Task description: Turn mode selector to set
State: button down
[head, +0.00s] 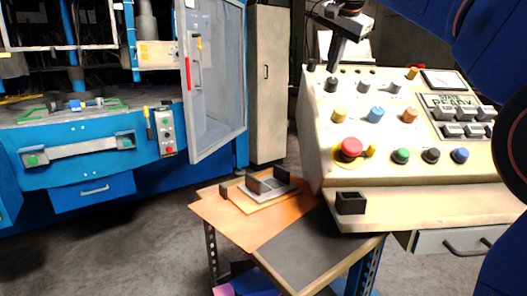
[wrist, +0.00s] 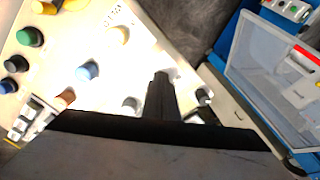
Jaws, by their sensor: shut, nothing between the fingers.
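The sloped cream control console (head: 322,140) stands at the right in the head view. Its upper part carries a dark knob (head: 331,85) and two greyer knobs, (head: 363,88) and (head: 395,88). I cannot read the labels, so I cannot tell which is the mode selector. My gripper (head: 332,67) is shut and empty, at the console's upper left edge, just above the dark knob. In the wrist view its fingers (wrist: 161,82) point over the panel between a grey knob (wrist: 131,104) and a black knob (wrist: 204,96). They hide part of the panel; contact cannot be told.
A red mushroom button (head: 350,149) and several coloured buttons sit lower on the console, with a switch block (head: 465,120) at right. An orange-topped cart (head: 225,206) stands in front. A blue machine (head: 90,180) with an open clear door (head: 215,80) is at left.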

aim_at(336, 82)
jog(key=shift+w+a+f+n, duration=0.2)
jog(key=shift+w+f+n, duration=1.8)
jog(key=shift+w+f, duration=0.3)
jog(key=shift+s+d+f, duration=0.3)
jog(key=shift+s+d, duration=0.15)
jog(key=shift+d, duration=0.15)
jog(key=shift+s+d+f, duration=0.1)
jog(key=shift+s+d, duration=0.05)
jog(key=shift+d, duration=0.5)
jog(key=shift+s+f, duration=0.15)
jog(key=shift+s, duration=0.2)
dwell(0.4)
jog(key=v, duration=0.6)
jog(key=shift+a, duration=0.1)
dwell(0.3)
